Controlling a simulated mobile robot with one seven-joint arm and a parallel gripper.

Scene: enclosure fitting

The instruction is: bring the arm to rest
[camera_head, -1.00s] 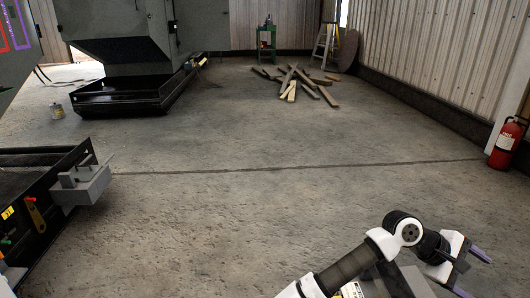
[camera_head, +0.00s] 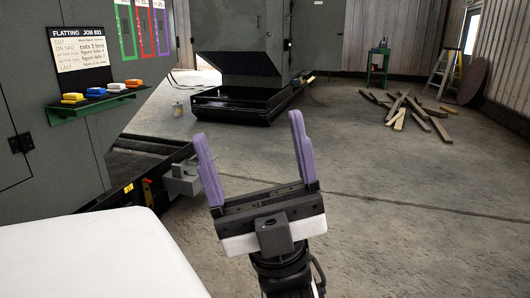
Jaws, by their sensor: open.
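My gripper (camera_head: 252,158) is in the lower middle of the head view, raised in front of the camera. Its two purple fingers point up and stand wide apart, with only floor and background between them. It is open and empty. The black wrist below it runs down out of the bottom edge, so most of my arm is hidden.
A white rounded surface (camera_head: 95,260) fills the lower left. A grey cabinet (camera_head: 50,170) with a sign (camera_head: 80,48) and a green shelf (camera_head: 95,102) of coloured blocks stands left. Wood planks (camera_head: 408,108) lie at the back right. The concrete floor (camera_head: 430,220) at right is clear.

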